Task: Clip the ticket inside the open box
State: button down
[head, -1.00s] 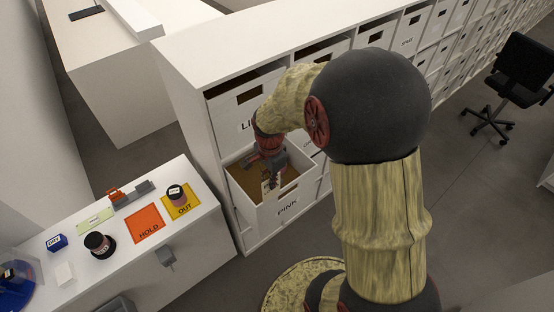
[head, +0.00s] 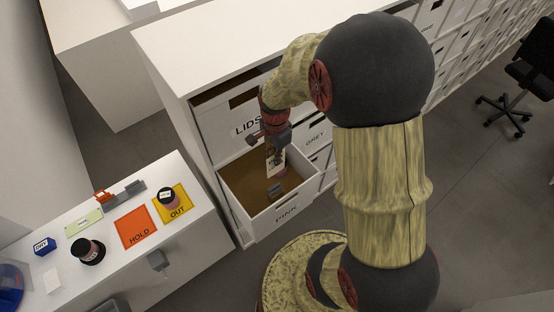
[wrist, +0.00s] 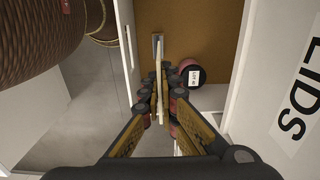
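The open box (head: 287,216), a white drawer labelled PINK with a brown floor, is pulled out of the shelf. My gripper (head: 277,150) is over it, fingers down. It is shut on the pale ticket (head: 275,164), which hangs upright below the fingers. In the wrist view, the ticket (wrist: 158,82) shows edge-on between the fingertips (wrist: 160,95). A grey clip (head: 275,190) sits inside the box near its front wall; it also shows in the wrist view (wrist: 157,40). Whether ticket and clip touch is unclear.
A dark-lidded jar (wrist: 192,74) stands inside the box beside the ticket. The closed LIDS box (head: 238,118) is above. At left, a white counter (head: 195,235) holds an orange HOLD mat (head: 135,225), a yellow OUT mat (head: 181,213) and jars. A black chair (head: 530,80) stands far right.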

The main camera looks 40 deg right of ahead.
aim_at(275, 168)
jog(key=f, duration=0.1)
jog(key=f+b, duration=0.1)
jog(key=f, duration=0.3)
jog(key=shift+s+a, duration=0.2)
jog(key=shift+a, duration=0.05)
jog(key=shift+s+a+r, duration=0.15)
jog(key=shift+a+r, duration=0.05)
jog(key=shift+d+f, duration=0.1)
jog(key=shift+b, duration=0.3)
jog(key=shift+f+b, duration=0.3)
jog(key=shift+f, duration=0.1)
jog(key=shift+f+b, duration=1.15)
jog(key=shift+f, duration=0.5)
jog(key=shift+f, duration=0.35)
